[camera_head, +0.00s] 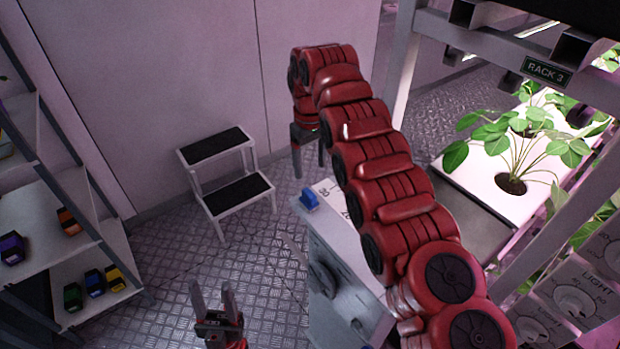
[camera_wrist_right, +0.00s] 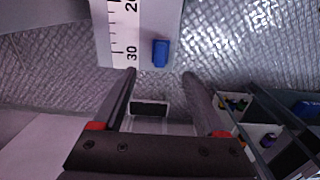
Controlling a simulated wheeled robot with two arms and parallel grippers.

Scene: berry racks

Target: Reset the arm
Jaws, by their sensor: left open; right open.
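My right arm (camera_head: 380,175) is red and stretches from the lower right up to the top middle of the head view. Its gripper (camera_head: 309,168) hangs at the far end, pointing down and empty. In the right wrist view the two dark fingers of this gripper (camera_wrist_right: 159,75) stand wide apart with nothing held between them. My left gripper (camera_head: 212,290) is at the bottom of the head view, fingers pointing up, apart and empty. Most of my left arm is out of view.
A blue slider (camera_head: 309,200) sits by a numbered scale on a grey cabinet (camera_head: 345,265). A step stool (camera_head: 240,190) stands at the wall. Left shelves (camera_head: 110,250) hold coloured items. Rack 3 holds a potted plant (camera_head: 511,184) at right. Floor between is clear.

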